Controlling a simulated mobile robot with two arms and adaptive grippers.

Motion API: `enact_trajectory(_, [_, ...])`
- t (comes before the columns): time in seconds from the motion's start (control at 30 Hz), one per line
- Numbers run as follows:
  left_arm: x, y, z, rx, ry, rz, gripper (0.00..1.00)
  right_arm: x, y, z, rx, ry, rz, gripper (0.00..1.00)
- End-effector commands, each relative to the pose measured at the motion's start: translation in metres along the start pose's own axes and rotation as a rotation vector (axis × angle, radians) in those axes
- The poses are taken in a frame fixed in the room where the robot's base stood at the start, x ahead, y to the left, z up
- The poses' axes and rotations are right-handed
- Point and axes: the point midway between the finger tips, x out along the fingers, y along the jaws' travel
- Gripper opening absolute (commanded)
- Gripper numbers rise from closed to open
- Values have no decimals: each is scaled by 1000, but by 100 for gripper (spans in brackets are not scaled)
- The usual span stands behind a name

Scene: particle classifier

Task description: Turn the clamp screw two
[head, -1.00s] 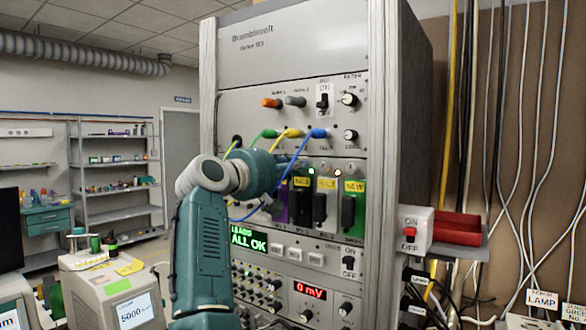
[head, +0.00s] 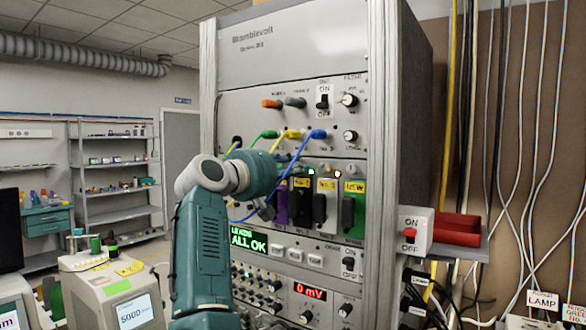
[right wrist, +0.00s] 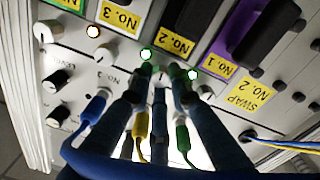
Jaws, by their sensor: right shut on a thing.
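In the right wrist view, my right gripper (right wrist: 163,80) points at the grey panel with its two fingers close together. It is shut on a small light knob, apparently clamp screw two (right wrist: 158,78), mostly hidden between the fingers. The yellow "No. 2" label (right wrist: 175,42) is just beyond it. A similar screw (right wrist: 104,53) stands free near the "No. 3" label (right wrist: 121,17). My left gripper is not in view.
Blue (head: 318,134), yellow (head: 292,134) and green (head: 270,134) plugs with leads sit close to my right wrist. Coloured modules (head: 326,203) stand beside it. The display (head: 248,239) reads "ALL OK".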

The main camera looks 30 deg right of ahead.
Motion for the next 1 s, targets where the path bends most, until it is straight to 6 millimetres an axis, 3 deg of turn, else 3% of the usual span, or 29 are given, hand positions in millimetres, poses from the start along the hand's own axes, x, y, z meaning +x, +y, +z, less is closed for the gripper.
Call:
enact_trajectory(0.03, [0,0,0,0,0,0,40,1,-2,2,-1,-7,-3,0])
enact_trajectory(0.07, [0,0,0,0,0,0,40,1,-2,2,-2,-7,-3,21])
enact_trajectory(0.17, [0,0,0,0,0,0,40,1,-2,2,-2,-7,-3,38])
enact_trajectory(0.5, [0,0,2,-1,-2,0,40,-4,-2,1,-2,-2,-3,38])
enact_trajectory(0.8, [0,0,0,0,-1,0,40,-51,-2,2,-2,-3,-2,38])
enact_trajectory(1.0, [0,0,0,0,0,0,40,-71,-1,2,-2,-5,-1,38])
